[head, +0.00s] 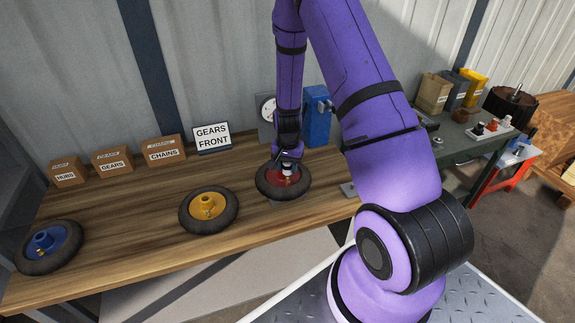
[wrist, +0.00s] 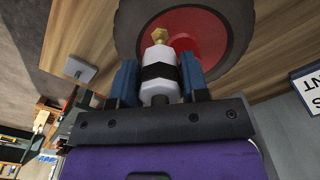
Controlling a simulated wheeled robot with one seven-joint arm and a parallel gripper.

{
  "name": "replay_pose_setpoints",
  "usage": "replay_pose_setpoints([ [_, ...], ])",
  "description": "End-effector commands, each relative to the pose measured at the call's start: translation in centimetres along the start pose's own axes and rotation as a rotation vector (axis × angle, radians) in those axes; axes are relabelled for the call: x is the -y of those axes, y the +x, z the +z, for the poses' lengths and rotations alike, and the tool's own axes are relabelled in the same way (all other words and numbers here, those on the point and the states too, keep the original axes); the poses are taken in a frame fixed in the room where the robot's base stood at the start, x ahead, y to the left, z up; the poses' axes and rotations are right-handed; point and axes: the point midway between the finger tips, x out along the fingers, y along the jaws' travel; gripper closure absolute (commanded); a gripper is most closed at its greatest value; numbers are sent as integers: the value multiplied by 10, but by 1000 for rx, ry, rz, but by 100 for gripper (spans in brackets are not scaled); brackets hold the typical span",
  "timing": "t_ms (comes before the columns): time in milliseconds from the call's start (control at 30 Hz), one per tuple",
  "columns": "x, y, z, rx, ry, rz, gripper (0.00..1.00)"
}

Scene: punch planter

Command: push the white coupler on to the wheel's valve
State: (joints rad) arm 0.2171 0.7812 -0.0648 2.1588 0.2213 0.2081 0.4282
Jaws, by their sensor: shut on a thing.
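My gripper (wrist: 160,84) is shut on the white coupler (wrist: 159,54), which has a black band round its middle and sits between the blue fingers. A brass valve (wrist: 158,34) shows right at the coupler's far end, in line with it in the wrist view. I cannot tell whether they touch or how far the coupler is on. The wheel with the red hub (wrist: 197,38) lies behind them. In the head view this wheel (head: 264,190) lies on the bench under my gripper (head: 287,165), and the arm hides part of it.
A wheel with a yellow hub (head: 208,210) and one with a blue hub (head: 49,246) lie to the left on the wooden bench (head: 130,250). Cardboard boxes (head: 113,160) and a sign (head: 212,138) stand along the back. A blue block (head: 318,125) and a gauge (head: 266,108) stand behind my gripper.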

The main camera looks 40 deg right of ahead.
Motion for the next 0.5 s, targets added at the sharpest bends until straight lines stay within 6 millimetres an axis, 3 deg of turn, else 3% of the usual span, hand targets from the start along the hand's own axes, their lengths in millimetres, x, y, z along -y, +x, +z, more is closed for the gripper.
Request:
replay_pose_setpoints([
  [500, 0, 11, 0, -1, 1, -1, 82],
])
